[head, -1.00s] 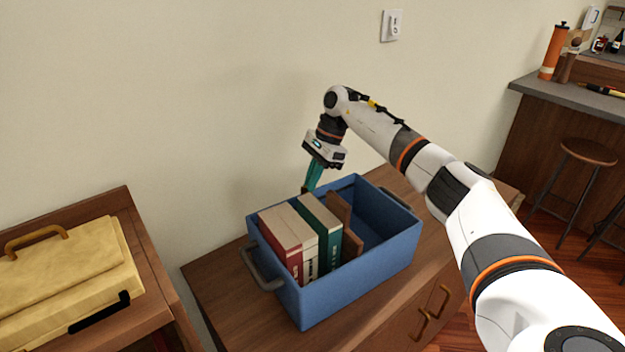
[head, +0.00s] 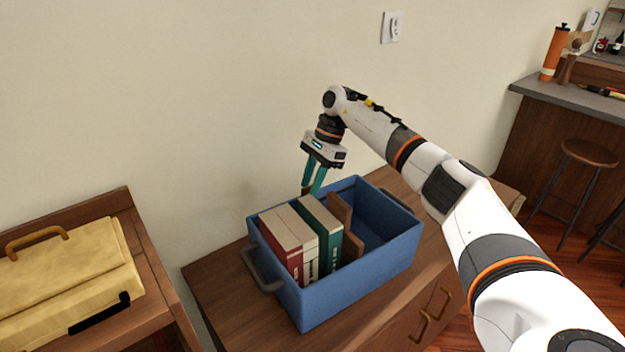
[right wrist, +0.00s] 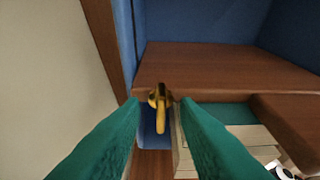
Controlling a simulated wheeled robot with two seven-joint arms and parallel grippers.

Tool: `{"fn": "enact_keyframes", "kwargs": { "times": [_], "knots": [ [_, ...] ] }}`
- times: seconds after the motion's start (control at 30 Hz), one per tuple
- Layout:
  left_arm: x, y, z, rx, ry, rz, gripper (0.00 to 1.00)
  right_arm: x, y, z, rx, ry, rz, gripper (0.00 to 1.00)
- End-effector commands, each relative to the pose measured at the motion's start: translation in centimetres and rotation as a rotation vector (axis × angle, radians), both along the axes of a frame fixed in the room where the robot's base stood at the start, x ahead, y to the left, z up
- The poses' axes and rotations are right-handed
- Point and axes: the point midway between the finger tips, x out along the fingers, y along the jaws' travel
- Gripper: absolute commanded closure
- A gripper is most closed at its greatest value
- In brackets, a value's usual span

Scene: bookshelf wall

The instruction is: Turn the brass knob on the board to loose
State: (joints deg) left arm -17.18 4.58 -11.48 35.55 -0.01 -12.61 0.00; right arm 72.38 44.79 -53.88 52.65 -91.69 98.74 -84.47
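The brass knob (right wrist: 160,108) shows in the right wrist view at the edge of a brown wooden board (right wrist: 215,72), its lever pointing down in the picture. In the head view the board (head: 345,225) stands in a blue crate (head: 365,268) beside several books; the knob is not clear there. My right gripper (head: 314,190) points down at the crate's back side, its two green fingers apart. In the wrist view its fingertips (right wrist: 160,101) lie on both sides of the knob, with gaps; contact is not visible. My left gripper is out of view.
Red, cream and green books (head: 300,240) fill the crate's left part; its right part is empty. The crate stands on a wooden cabinet (head: 225,285) against the wall. A yellow case (head: 75,275) lies on another cabinet at left.

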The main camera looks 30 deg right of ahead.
Motion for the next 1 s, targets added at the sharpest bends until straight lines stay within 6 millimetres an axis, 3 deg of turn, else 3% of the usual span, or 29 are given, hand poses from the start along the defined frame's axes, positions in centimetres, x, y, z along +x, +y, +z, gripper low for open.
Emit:
{"fn": "enact_keyframes", "kwargs": {
  "times": [0.27, 0.7, 1.0],
  "knots": [
    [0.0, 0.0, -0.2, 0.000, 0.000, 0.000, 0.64, 0.0, -0.2, 0.4, 0.000, 0.001, -0.001, 0.72],
    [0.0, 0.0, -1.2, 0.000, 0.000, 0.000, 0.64, 0.1, -3.4, 8.4, 0.001, -0.002, -0.003, 0.72],
    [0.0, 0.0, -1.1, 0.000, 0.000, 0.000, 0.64, 0.0, -4.5, 11.0, 0.000, 0.000, 0.000, 0.72]
  ]
}}
